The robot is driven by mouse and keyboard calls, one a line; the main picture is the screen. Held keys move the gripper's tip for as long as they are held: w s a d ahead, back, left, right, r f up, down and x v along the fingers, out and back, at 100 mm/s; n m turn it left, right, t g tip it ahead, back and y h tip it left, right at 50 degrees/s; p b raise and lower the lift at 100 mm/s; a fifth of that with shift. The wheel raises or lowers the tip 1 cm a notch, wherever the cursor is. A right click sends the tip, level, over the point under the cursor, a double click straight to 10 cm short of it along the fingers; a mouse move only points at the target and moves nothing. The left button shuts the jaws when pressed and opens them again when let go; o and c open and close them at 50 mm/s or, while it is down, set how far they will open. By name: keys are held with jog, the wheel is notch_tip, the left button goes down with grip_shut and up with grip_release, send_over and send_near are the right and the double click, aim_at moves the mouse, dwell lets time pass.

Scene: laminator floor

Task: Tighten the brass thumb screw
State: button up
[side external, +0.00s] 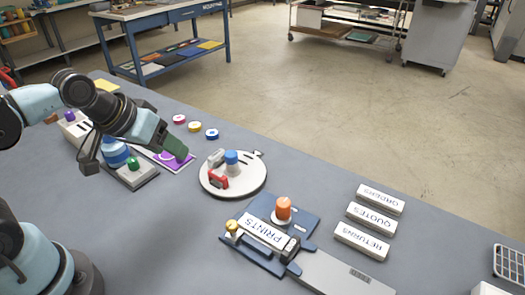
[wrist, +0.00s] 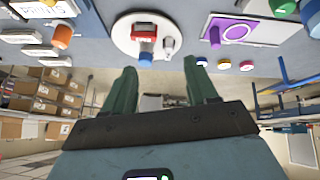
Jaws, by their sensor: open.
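The brass thumb screw (side external: 232,228) stands upright at the left corner of the dark blue fixture (side external: 263,270) in the side external view, beside the block labelled PRINTS (side external: 264,232). I cannot clearly make it out in the wrist view. My gripper (side external: 175,150) is up and to the left of it, well apart, near the purple panel (side external: 172,161). In the wrist view, the two green fingers of my gripper (wrist: 162,82) are spread with nothing between them.
A round white plate (side external: 247,187) with a red clamp and blue knob lies between my gripper and the fixture. An orange knob (side external: 283,208) rises behind PRINTS. Labelled blocks, including QUOTES (side external: 371,219), lie right. Small coloured discs, including a yellow one (side external: 195,127), lie behind.

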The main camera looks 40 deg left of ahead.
jog(key=d+n, duration=0.1)
jog(key=n, duration=0.1)
jog(key=d+n+g+h, duration=0.1)
jog(key=d+n, duration=0.1)
jog(key=n, duration=0.1)
jog(key=d+n, duration=0.1)
jog(key=n, duration=0.2)
jog(key=shift+s+d+r+g+h, duration=0.3)
jog(key=shift+s+g+h, duration=0.05)
jog(key=shift+g+h, duration=0.05)
jog(key=shift+c, duration=0.4)
jog(key=n+g+h, duration=0.2)
jog(key=n+g, duration=0.1)
jog(key=n, duration=0.9)
send_near(231, 224)
jog(key=shift+x, duration=3.9)
jog(key=shift+c, duration=0.2)
grip_shut()
